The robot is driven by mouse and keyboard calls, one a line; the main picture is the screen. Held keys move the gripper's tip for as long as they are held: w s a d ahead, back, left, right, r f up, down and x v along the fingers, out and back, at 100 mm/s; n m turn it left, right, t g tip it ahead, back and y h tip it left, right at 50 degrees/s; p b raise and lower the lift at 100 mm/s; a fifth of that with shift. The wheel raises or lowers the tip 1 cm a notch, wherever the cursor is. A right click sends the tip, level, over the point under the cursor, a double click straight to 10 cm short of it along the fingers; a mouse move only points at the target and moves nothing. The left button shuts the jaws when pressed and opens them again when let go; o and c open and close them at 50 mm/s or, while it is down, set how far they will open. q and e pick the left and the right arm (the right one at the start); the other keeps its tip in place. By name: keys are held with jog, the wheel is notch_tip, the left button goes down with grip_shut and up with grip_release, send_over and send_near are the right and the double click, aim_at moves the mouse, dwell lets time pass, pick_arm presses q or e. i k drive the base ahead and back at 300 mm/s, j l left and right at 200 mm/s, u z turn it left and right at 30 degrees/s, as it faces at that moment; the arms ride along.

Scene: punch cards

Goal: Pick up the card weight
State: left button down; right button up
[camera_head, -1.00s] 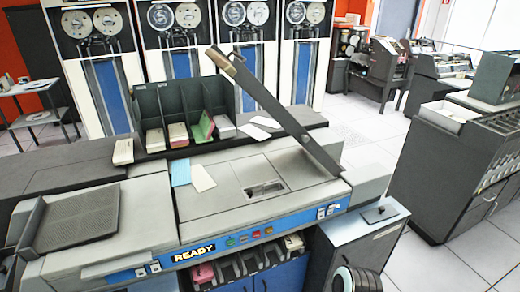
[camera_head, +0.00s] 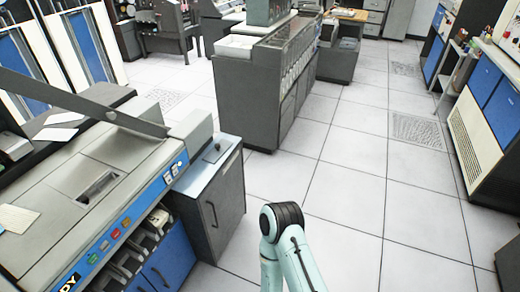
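A small flat metal plate with a dark knob, which may be the card weight (camera_head: 215,151), lies on top of the low grey cabinet (camera_head: 196,182) beside the card machine, left of centre. It is small in view and its details are hard to tell. Part of one of my arms, pale green with a black joint, shows at the bottom centre, in front of and to the right of the cabinet. Neither of my grippers is in view.
The card machine (camera_head: 55,190), with a long raised dark bar (camera_head: 75,103), fills the left. A dark card cabinet (camera_head: 262,95) stands behind. Blue and cream cabinets (camera_head: 490,125) line the right. Open tiled floor (camera_head: 350,190) lies between.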

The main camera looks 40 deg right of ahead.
aim_at(218, 148)
jog(key=z, duration=1.05)
jog(key=u, duration=0.5)
jog(key=i+l+u, duration=0.1)
jog(key=u, duration=0.3)
jog(key=l+u, duration=0.4)
jog(key=i+l+u, duration=0.1)
jog(key=u, duration=0.25)
jog(key=l+u, duration=0.3)
jog(key=l, duration=0.25)
jog(key=l+u, duration=0.25)
jog(key=l, duration=0.35)
jog(key=l+u, duration=0.1)
jog(key=l, duration=0.25)
jog(key=k+l+u, duration=0.1)
jog(key=l, duration=0.25)
jog(key=k+l, duration=0.15)
jog(key=l, duration=0.5)
jog(key=k+l, duration=0.15)
jog(key=l, duration=0.2)
jog(key=l+u, duration=0.1)
jog(key=l, duration=0.3)
jog(key=k, duration=0.05)
